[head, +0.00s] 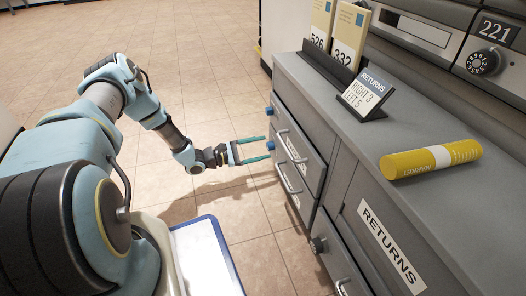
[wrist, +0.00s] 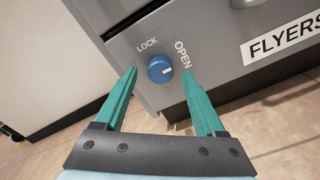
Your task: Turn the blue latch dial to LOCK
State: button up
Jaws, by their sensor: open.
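The blue latch dial (wrist: 159,69) is on a grey cabinet front in the wrist view. Its white mark points right, toward the OPEN label (wrist: 183,55); the LOCK label (wrist: 147,46) is up and to its left. My gripper (wrist: 160,73) is open, with one teal finger on each side of the dial. I cannot tell whether the fingers touch the cabinet. In the head view my gripper (head: 268,147) reaches the drawer fronts, with a blue dial (head: 271,145) between its fingertips.
Another blue dial (head: 269,111) sits above on the cabinet. Drawer handles (head: 290,178) stick out nearby. A black knob (head: 318,245) is on the lower front. A yellow tube (head: 431,159) and a RETURNS sign (head: 367,94) are on the counter. The tiled floor left of the cabinet is clear.

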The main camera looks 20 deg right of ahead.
jog(key=shift+s+d, duration=0.1)
jog(key=shift+d, duration=0.45)
grip_shut()
